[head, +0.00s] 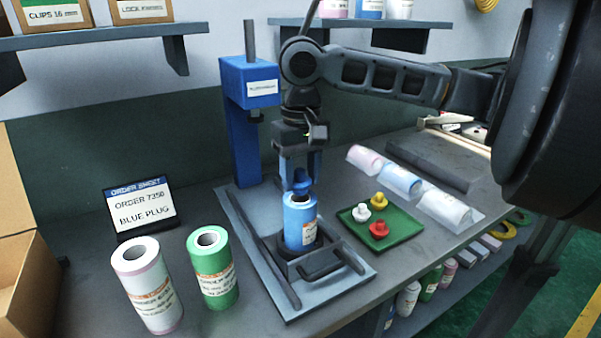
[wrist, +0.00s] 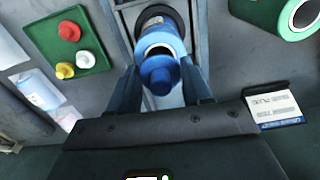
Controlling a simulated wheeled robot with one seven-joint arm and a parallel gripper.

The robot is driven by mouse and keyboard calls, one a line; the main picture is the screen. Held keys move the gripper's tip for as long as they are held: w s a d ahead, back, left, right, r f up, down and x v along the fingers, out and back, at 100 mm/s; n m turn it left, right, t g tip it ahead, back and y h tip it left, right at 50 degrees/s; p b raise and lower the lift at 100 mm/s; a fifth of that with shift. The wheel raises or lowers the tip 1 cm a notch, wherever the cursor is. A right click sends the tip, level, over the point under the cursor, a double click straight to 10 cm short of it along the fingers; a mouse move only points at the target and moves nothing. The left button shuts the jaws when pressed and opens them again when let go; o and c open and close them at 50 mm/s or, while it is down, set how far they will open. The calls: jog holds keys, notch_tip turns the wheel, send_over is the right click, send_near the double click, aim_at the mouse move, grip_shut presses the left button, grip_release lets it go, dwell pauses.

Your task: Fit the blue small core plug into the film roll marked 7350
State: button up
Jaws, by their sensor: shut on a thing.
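My gripper (head: 300,174) is shut on the blue core plug (head: 301,183), with its flange and narrower knob showing. The plug is also between the fingers in the wrist view (wrist: 158,76). Below it a blue film roll (head: 300,224) stands upright in the fixture of the blue press. I cannot tell whether the plug touches the roll. The roll's label is too small to read.
The order sheet (head: 141,208) reads order 7350, blue plug. A pink-white roll (head: 150,290) and a green roll (head: 213,270) stand left of the fixture. A green tray (head: 400,235) with red, white and yellow plugs is at right. The blue press column (head: 243,125) stands close behind.

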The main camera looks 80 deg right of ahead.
jog(key=shift+f+b, duration=0.85)
jog(key=shift+f, duration=0.5)
dwell(0.3)
jog(key=o, duration=1.1)
jog(key=shift+r, duration=0.15)
notch_tip(320, 180, up, 8)
jog(key=shift+f, duration=0.15)
